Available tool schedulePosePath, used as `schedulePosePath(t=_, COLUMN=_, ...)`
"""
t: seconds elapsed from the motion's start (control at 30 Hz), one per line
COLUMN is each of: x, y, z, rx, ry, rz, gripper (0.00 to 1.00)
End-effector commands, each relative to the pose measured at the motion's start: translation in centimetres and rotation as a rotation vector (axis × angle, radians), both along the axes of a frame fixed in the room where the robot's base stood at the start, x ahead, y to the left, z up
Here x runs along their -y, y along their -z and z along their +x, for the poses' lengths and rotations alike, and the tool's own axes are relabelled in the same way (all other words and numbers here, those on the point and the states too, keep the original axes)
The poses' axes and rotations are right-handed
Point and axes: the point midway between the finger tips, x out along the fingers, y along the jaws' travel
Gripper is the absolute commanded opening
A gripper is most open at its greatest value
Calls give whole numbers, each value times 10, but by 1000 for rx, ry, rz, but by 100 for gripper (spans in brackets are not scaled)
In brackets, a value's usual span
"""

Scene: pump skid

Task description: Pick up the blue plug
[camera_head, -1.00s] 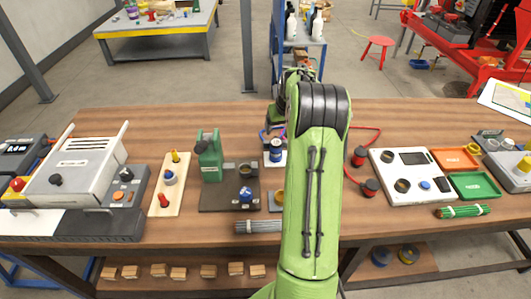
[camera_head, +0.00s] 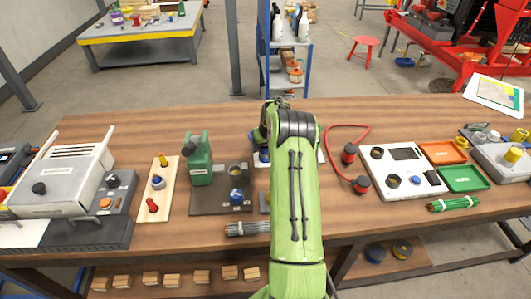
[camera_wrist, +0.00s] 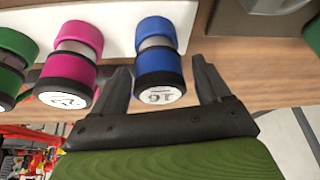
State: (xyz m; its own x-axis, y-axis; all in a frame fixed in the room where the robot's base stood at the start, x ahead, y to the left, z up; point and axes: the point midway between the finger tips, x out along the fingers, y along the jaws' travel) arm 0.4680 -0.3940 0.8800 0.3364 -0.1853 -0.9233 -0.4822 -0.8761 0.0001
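The blue plug (camera_wrist: 158,60) is a short cylinder with a grey middle band and a white-labelled dark end. In the wrist view it stands out from a white panel (camera_wrist: 120,10). My gripper (camera_wrist: 161,66) is open, with one black finger on each side of the plug. Gaps show between the plug and both fingers, the wider one at right. A magenta plug (camera_wrist: 75,60) is just left of the left finger, and a green plug (camera_wrist: 14,60) is further left. In the head view my green arm hides my gripper and most of this area.
In the head view a wooden workbench (camera_head: 400,115) holds a grey-white device (camera_head: 60,180), a dark fixture with a green post (camera_head: 199,160), a white panel (camera_head: 378,165) and green (camera_head: 462,180) and orange trays (camera_head: 442,152). A red cable (camera_head: 345,126) lies right of my arm.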

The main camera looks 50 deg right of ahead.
Motion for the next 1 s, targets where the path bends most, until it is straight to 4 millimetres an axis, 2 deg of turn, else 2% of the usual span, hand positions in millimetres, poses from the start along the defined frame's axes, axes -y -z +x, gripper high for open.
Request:
schedulePosePath(t=0.03, x=0, y=0, z=0, rx=0, ry=0, rz=0, gripper=68)
schedulePosePath(t=0.37, x=0, y=0, z=0, rx=-1, ry=0, rz=0, gripper=17)
schedulePosePath(t=0.57, x=0, y=-1, z=0, rx=0, ry=0, rz=0, gripper=16)
schedulePosePath(t=0.67, x=1, y=-11, z=0, rx=1, ry=0, rz=-2, gripper=16)
schedulePosePath(t=0.9, x=1, y=-72, z=0, rx=3, ry=1, rz=-4, gripper=16)
schedulePosePath(t=1.0, x=0, y=-90, z=0, rx=2, ry=0, rz=-2, gripper=16)
